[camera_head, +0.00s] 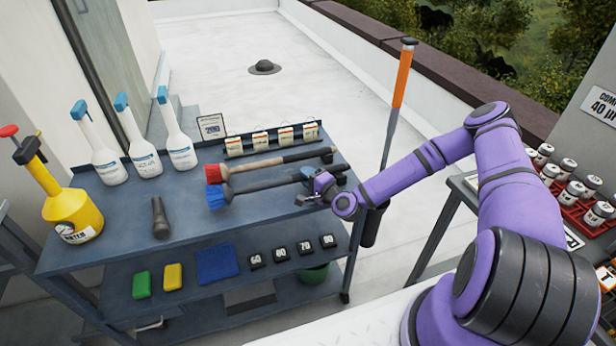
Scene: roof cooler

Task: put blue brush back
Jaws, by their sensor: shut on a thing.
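The blue brush (216,185) has blue bristles and a long dark handle. It lies along or just above the right part of the blue-grey table top (185,221), bristles to the left. My gripper (310,178) is at the right end of its handle and is shut on it; the fingers are small and partly hidden in this view. I cannot tell whether the brush touches the table. A red brush (213,173) with a brown and black handle lies just behind it, nearly parallel.
White spray bottles (178,145), a yellow pump sprayer (70,208) and a black torch-like object (160,218) stand or lie on the left. Small tagged items (260,142) line the back edge. An orange-handled pole (402,80) stands near my arm. The table's front middle is clear.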

